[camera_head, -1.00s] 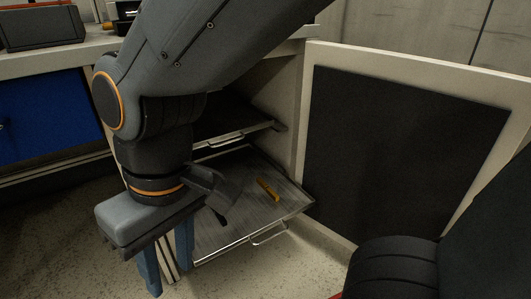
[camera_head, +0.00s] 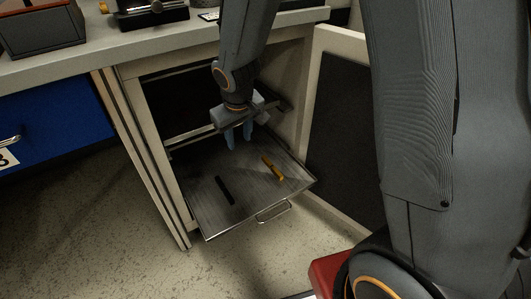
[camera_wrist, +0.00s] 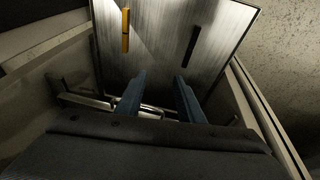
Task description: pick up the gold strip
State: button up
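The gold strip (camera_head: 272,168) lies on the right part of a pulled-out metal tray (camera_head: 247,213). It also shows in the wrist view, at the upper left on the tray (camera_wrist: 125,30). My gripper (camera_head: 239,140) points down over the back part of the tray, left of and behind the gold strip. Its two blue fingers are apart, with nothing between them. In the wrist view the open fingertips (camera_wrist: 160,77) lie below and to the right of the strip, and do not touch it.
A black strip (camera_head: 224,190) lies on the tray's left part. The tray has a front handle (camera_head: 273,212). An open cabinet door (camera_head: 340,150) stands at the right. Dark shelf space is behind and above. A blue drawer (camera_head: 50,120) is at the left.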

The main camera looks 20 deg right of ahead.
jog(key=w+d+f+p, duration=0.4)
jog(key=w+d+f, duration=0.1)
jog(key=d+f, duration=0.15)
jog(key=y+p, duration=0.1)
jog(key=p, duration=0.2)
send_near(268, 161)
jog(key=shift+s+d+f+m+t, duration=0.1)
jog(key=shift+s+m+t, duration=0.05)
jog(key=shift+m+t, duration=0.25)
jog(key=shift+f, duration=0.4)
jog(key=b+x, duration=0.2)
jog(key=x, duration=0.5)
jog(key=shift+w+f, duration=0.15)
jog(key=shift+w, duration=0.05)
grip_shut()
